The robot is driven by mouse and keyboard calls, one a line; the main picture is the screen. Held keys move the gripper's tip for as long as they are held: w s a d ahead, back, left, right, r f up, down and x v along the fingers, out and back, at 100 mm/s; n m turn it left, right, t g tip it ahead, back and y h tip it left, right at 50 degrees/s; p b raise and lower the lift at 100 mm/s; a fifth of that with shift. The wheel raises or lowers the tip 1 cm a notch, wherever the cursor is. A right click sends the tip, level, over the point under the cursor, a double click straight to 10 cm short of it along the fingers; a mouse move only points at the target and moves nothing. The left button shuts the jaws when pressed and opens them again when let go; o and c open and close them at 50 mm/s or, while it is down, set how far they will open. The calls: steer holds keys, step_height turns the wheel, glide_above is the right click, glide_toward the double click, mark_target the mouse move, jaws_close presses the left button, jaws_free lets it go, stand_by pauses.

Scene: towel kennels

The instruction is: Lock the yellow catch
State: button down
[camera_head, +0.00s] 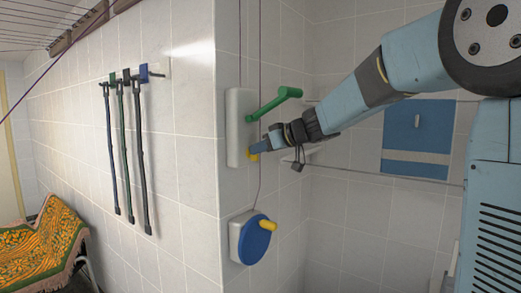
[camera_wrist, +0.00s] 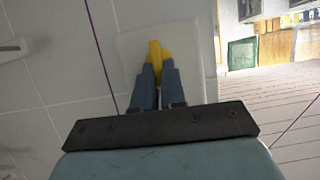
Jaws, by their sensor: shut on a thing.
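The yellow catch (camera_head: 253,155) sits low on a white wall-mounted box (camera_head: 236,128), below a green lever handle (camera_head: 270,103). My gripper (camera_head: 254,149) reaches in from the right and its fingertips are at the catch. In the wrist view the two blue fingers of my gripper (camera_wrist: 157,78) are shut on the yellow catch (camera_wrist: 156,51), against the white box (camera_wrist: 132,50). The fingers hide part of the catch, so I cannot tell whether it is locked.
Below the box is a blue disc (camera_head: 252,239) with a yellow knob (camera_head: 268,226). Thin cords run up the wall from these fittings. Leads (camera_head: 128,150) hang on the left wall, and a patterned towel (camera_head: 45,248) lies at the lower left. A blue panel (camera_head: 416,138) is behind my arm.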

steer(key=shift+f, duration=0.1)
steer(key=shift+w+d+f+m+g+y, duration=0.25)
steer(key=shift+m+g+y, duration=0.65)
steer(key=shift+m, duration=1.3)
steer(key=shift+w+f+m+g+y, duration=0.2)
steer(key=shift+f+m+g+y, duration=0.2)
steer(key=shift+m+y, duration=1.35)
steer(key=shift+w+d+f+m+g+y, duration=0.25)
steer(key=shift+m+g+y, duration=0.4)
steer(key=shift+m, duration=2)
steer(key=shift+a, duration=0.1)
steer(key=c, duration=1.2)
jaws_free()
steer(key=shift+a, duration=0.1)
